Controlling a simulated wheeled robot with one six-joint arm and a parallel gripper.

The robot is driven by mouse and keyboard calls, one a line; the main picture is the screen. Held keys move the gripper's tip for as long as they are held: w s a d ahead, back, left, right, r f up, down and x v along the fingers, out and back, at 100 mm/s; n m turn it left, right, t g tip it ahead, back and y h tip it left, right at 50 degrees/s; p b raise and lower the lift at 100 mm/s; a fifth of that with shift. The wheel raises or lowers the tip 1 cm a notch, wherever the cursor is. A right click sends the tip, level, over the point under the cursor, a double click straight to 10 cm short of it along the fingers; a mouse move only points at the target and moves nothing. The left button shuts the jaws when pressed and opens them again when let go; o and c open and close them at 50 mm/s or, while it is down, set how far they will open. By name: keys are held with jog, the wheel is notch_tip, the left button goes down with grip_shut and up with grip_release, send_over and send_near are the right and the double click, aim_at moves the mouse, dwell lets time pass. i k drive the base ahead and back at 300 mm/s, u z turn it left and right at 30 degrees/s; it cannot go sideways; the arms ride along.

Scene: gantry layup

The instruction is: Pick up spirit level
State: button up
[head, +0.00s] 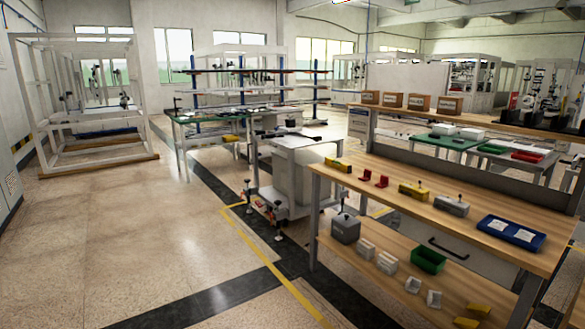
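No spirit level can be made out for certain. A small long yellow object (337,165), which could be a spirit level, lies at the left end of the wooden workbench (378,186). It is too small to tell. A yellow block (413,191) with a dark knob on top sits further right on the same bench. My gripper and arm are not in view.
The bench also holds red pieces (375,179), a grey block (451,205) and a blue case (511,233). Its lower shelf holds a green bin (428,260). A white cabinet (296,171) stands left of it. The floor (170,225) at left is clear.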

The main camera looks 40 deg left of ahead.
aim_at(346, 168)
jog(key=u, duration=1.4)
jog(key=i, duration=1.75)
jog(key=z, duration=0.3)
jog(key=i, duration=1.8)
jog(key=z, duration=0.3)
